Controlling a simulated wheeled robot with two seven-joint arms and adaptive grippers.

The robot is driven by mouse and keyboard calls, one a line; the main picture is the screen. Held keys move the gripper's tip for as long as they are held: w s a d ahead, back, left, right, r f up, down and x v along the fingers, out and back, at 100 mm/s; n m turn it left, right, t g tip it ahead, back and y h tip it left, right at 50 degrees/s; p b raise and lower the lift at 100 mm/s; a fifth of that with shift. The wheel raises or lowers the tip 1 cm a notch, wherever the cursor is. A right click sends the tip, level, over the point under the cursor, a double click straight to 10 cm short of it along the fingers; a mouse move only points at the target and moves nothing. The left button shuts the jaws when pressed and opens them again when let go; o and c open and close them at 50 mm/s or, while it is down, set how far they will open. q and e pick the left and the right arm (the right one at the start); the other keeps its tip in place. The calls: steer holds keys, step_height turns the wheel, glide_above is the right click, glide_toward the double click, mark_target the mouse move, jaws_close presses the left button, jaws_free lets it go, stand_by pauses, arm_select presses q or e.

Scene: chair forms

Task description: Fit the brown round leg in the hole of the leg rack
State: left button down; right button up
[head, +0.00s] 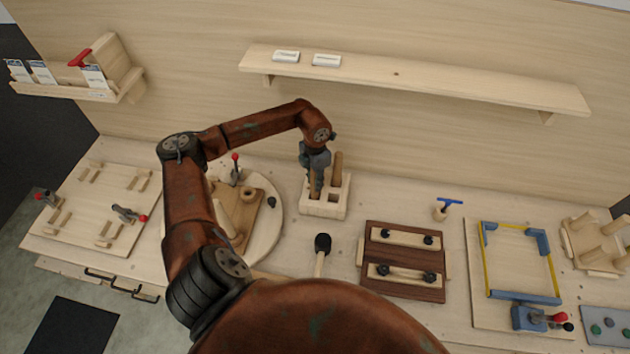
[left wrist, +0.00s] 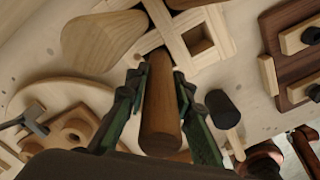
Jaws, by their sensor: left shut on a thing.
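The pale wooden leg rack (head: 322,208) stands on the bench near the back wall. A dark square hole shows in its top, also in the left wrist view (left wrist: 174,42). My left gripper (head: 316,182) is over the rack, shut on the brown round leg (left wrist: 160,112). In the left wrist view the leg lies between the green fingers (left wrist: 158,120), its far end towards the rack. In the head view the gripper partly hides the leg, and I cannot tell whether its end is in a hole. Another brown leg (head: 337,165) stands in the rack. My right gripper is not in view.
A round board with wooden pieces (head: 270,225) lies left of the rack. A black-headed mallet (head: 322,243) is in front. A dark brown board with pale bars (head: 375,282) lies to the right. A shelf (head: 420,84) runs along the wall above.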

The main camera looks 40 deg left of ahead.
arm_select(q)
steer(key=shift+f, duration=0.15)
steer(key=c, duration=1.6)
jaws_free()
